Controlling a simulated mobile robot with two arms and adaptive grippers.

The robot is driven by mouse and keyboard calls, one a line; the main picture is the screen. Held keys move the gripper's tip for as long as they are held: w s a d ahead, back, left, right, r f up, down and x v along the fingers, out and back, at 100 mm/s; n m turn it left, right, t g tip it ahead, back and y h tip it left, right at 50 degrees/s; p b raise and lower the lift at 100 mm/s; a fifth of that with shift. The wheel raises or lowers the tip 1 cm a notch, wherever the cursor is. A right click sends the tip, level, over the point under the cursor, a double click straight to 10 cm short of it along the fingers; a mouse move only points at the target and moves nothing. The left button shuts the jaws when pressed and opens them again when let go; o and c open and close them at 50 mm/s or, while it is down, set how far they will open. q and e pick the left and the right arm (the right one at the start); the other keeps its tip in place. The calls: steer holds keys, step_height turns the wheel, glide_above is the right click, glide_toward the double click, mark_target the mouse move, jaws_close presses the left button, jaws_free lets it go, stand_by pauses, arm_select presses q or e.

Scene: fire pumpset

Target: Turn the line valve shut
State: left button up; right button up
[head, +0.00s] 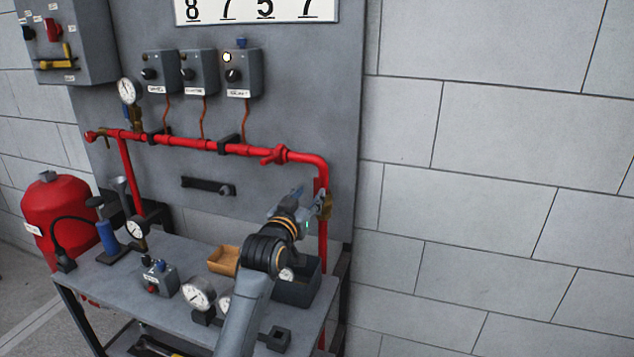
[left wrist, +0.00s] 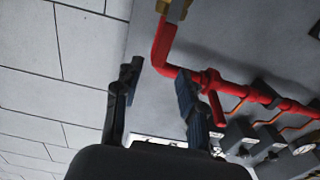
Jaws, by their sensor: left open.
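A red pipe (head: 205,145) runs along the grey panel and bends down at its right end. A red valve handle (head: 275,155) sits on it left of the bend. A brass fitting (head: 326,206) is on the vertical run below the bend; I cannot tell for sure which is the line valve. My left gripper (head: 311,197) is open and empty in front of the vertical run, partly covering it. In the left wrist view, the open fingers (left wrist: 158,80) stand before the panel near the red elbow (left wrist: 164,58). The red handle (left wrist: 212,98) is right of the right finger; the brass fitting (left wrist: 176,9) is at the top.
A grey bench (head: 190,318) below the pipe holds gauges (head: 198,293), a wooden box (head: 223,260) and a dark bin (head: 302,290). A red tank (head: 58,215) stands at the left. Switch boxes (head: 238,75) hang above the pipe. The block wall (head: 480,180) at right is bare.

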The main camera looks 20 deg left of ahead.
mark_target(316, 184)
arm_select(q)
steer(key=w, duration=0.5)
steer(key=shift+w, duration=0.1)
steer(key=shift+w+d, duration=0.1)
steer(key=shift+w, duration=0.6)
jaws_close()
arm_select(e)
steer(key=shift+w+d+r, duration=0.3)
steer(key=shift+w+d, duration=0.2)
steer(key=shift+w, duration=0.3)
